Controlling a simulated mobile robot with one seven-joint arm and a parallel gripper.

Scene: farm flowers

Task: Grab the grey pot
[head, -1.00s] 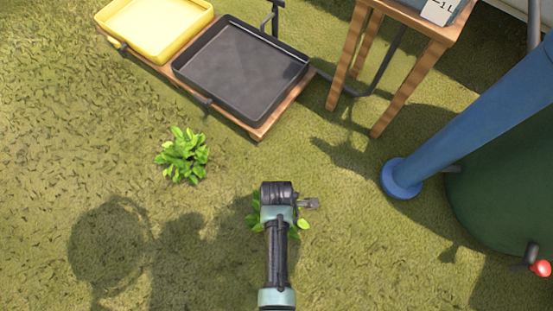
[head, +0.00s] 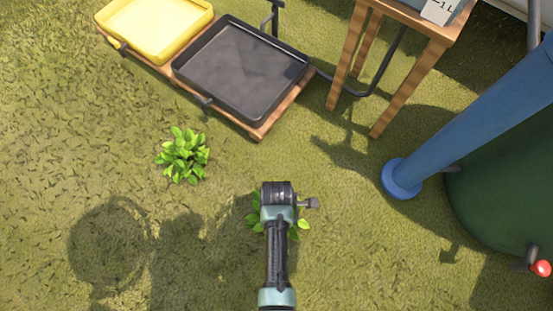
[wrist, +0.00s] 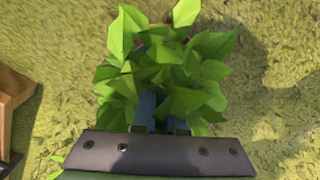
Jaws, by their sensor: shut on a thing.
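A leafy green plant (wrist: 165,75) fills the middle of the wrist view. A small reddish-brown patch, perhaps a pot rim, shows behind its leaves at the top. No grey pot surface can be made out; the leaves cover what is under them. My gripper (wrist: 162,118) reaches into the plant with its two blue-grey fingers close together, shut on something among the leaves. In the head view my wrist covers most of this plant, and only leaves (head: 302,224) stick out around it. The fingertips are hidden there.
Another green plant (head: 183,156) stands on the grass to the left. A black tray (head: 240,70) and a yellow tray (head: 155,28) sit on a wooden board at the back. A wooden table (head: 420,70) stands back right, with a blue post (head: 470,125) and dark green barrel (head: 500,190) at right.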

